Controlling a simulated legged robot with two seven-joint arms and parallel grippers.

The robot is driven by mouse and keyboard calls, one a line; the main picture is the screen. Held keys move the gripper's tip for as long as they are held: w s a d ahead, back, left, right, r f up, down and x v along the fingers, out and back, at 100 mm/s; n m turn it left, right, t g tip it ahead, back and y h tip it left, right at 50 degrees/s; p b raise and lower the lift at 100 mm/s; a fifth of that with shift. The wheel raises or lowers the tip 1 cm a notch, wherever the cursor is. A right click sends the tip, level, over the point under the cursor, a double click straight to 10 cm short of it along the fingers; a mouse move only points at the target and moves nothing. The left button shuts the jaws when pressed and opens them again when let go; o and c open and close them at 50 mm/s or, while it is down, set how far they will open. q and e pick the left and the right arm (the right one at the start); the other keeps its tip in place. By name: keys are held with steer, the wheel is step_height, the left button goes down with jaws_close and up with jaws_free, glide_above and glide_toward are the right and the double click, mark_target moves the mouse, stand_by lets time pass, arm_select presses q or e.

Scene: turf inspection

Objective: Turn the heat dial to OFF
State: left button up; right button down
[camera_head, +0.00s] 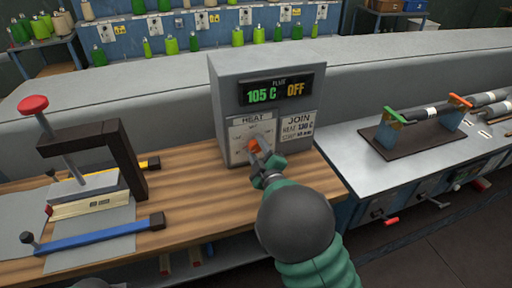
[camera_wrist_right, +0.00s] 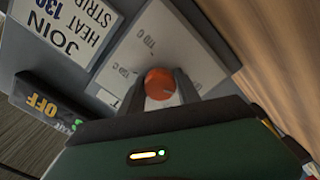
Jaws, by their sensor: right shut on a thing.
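The heat dial (camera_head: 254,145) is an orange knob on the front of a grey control box (camera_head: 222,105), under the word HEAT. The box's display (camera_head: 275,92) reads "105 C" in green and "OFF" in orange. My right gripper (camera_head: 262,158) reaches up to the dial and is shut on it. In the right wrist view the orange dial (camera_wrist_right: 160,84) sits between the two grey fingers of the right gripper (camera_wrist_right: 172,92). The fingers hide part of the dial and its scale, so its exact setting is unclear. My left gripper is not in view.
A press with a red knob (camera_head: 33,104) and a blue-handled bar (camera_head: 100,233) stand on the wooden bench at left. At right, a metal bench holds a dark fixture (camera_head: 412,141) with rods.

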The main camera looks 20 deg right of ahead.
steer(key=shift+f+n, duration=0.1)
steer(key=shift+n, duration=0.7)
steer(key=c, duration=0.9)
jaws_free()
steer(key=shift+s, duration=0.1)
steer(key=shift+o, duration=0.2)
